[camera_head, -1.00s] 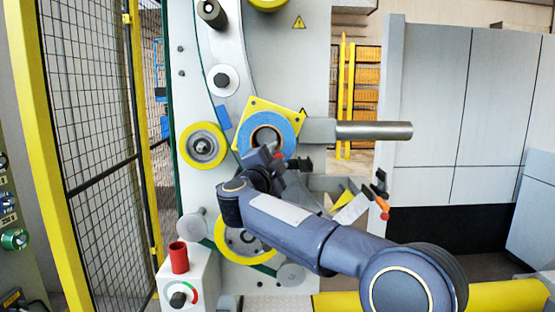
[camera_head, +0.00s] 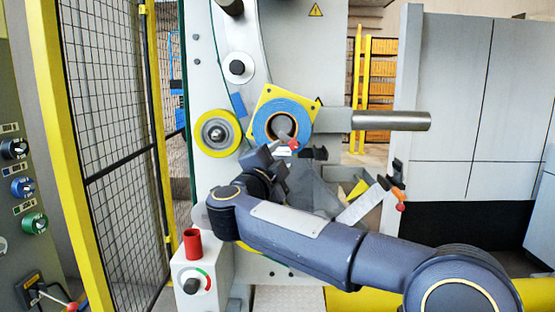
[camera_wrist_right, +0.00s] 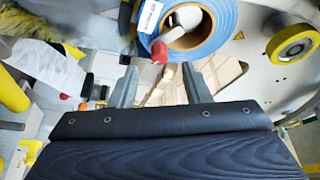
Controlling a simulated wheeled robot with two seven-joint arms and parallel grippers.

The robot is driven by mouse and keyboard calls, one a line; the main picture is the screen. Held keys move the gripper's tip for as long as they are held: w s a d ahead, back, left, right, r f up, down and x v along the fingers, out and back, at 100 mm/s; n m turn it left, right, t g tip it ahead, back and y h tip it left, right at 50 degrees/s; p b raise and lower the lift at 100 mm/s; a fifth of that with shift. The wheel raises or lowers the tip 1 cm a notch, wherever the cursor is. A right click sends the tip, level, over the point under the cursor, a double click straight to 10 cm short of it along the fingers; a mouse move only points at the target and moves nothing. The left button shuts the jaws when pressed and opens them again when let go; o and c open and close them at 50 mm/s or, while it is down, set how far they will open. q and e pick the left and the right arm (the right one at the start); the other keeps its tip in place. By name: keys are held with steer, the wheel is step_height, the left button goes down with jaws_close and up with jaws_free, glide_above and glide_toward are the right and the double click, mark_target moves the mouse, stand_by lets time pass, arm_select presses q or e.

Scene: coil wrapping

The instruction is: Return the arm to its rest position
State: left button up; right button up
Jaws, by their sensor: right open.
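My right arm (camera_head: 300,232) reaches in from the lower right of the head view, bent at the elbow. My right gripper (camera_wrist_right: 158,80) is open, with two grey fingers apart and nothing between them. In the head view it is just below the blue coil (camera_head: 262,122), partly hidden by my wrist. The blue coil sits on a yellow square plate (camera_head: 268,95). A red-tipped lever (camera_wrist_right: 160,50) lies across the coil's hole in the wrist view, beyond the fingertips. My left gripper is not in view.
A steel bar (camera_head: 392,121) sticks out to the right of the coil. An orange-tipped handle (camera_head: 400,206) is right of my wrist. A red cup (camera_head: 193,244) stands on a white control box. A mesh fence (camera_head: 115,130) and a knob panel (camera_head: 18,215) are at left.

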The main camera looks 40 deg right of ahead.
steer(key=a+n+t+y+p, duration=0.2)
steer(key=a+n+t+y, duration=0.7)
steer(key=n, duration=0.3)
steer(key=s+a+f+n+g+y, duration=0.2)
steer(key=s+a+f+n+y, duration=0.4)
steer(key=y, duration=0.3)
steer(key=s+a+f+n+g+y, duration=0.1)
steer(key=s+a+f+n+g, duration=0.1)
steer(key=s+f, duration=0.4)
steer(key=s+a+f+n+g+y+p, duration=0.1)
steer(key=s+f+g, duration=0.4)
steer(key=f, duration=0.5)
steer(key=s+a+f+n+g+y+p, duration=0.1)
steer(key=s+a+f+n+g, duration=0.1)
steer(key=s+f+g, duration=0.2)
steer(key=s+f, duration=0.3)
steer(key=s, duration=0.2)
steer(key=shift+a+f+n, duration=0.3)
steer(key=shift+f, duration=0.1)
steer(key=shift+c, duration=0.4)
steer(key=shift+c, duration=0.3)
